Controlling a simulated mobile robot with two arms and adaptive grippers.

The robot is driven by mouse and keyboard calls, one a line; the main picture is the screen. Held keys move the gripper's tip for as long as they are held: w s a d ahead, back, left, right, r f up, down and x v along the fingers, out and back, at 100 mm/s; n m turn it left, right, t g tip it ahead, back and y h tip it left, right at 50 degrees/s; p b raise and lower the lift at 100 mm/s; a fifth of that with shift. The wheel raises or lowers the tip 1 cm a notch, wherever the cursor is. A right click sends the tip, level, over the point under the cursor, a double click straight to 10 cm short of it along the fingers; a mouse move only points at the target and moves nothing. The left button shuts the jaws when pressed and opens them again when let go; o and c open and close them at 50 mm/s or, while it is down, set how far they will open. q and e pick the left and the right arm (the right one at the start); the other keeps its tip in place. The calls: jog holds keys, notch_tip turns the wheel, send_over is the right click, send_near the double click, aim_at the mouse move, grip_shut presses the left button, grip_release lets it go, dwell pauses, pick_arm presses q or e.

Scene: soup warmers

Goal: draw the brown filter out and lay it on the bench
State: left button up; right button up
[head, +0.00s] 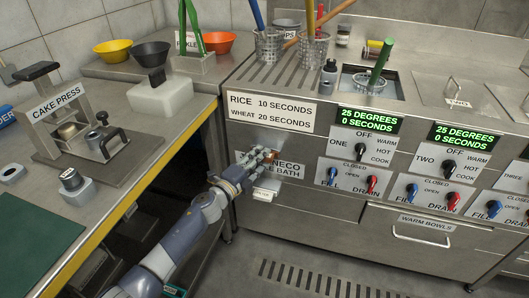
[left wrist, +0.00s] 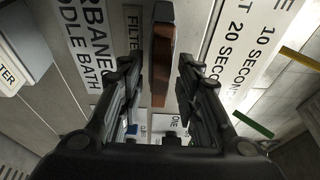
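The brown filter (left wrist: 162,60) shows in the left wrist view as a brown block at the front panel, beside a sign reading FILTER. In the head view only a small brown patch of it (head: 271,155) shows by my fingers. My left gripper (head: 262,157) is at the panel, above the noodle bath sign. In the left wrist view its fingers (left wrist: 158,72) are spread apart, with the filter between and beyond them; I see no finger touching it. The steel bench (head: 125,185) stands at the left. My right gripper is not in view.
A cake press (head: 85,130), a small labelled pot (head: 72,180) and a dark green mat (head: 35,235) occupy the bench. Bowls (head: 150,55) stand at its back. A white block ending in LTER (left wrist: 20,50) juts out below the sign. Knobs (head: 371,184) line the panel's right.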

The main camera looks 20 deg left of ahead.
pick_arm(q)
grip_shut()
jog(key=shift+s, duration=0.15)
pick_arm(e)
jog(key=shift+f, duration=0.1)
pick_arm(q)
jog(key=shift+s, duration=0.2)
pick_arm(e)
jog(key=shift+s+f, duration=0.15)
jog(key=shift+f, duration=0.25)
pick_arm(q)
jog(key=shift+s, duration=0.1)
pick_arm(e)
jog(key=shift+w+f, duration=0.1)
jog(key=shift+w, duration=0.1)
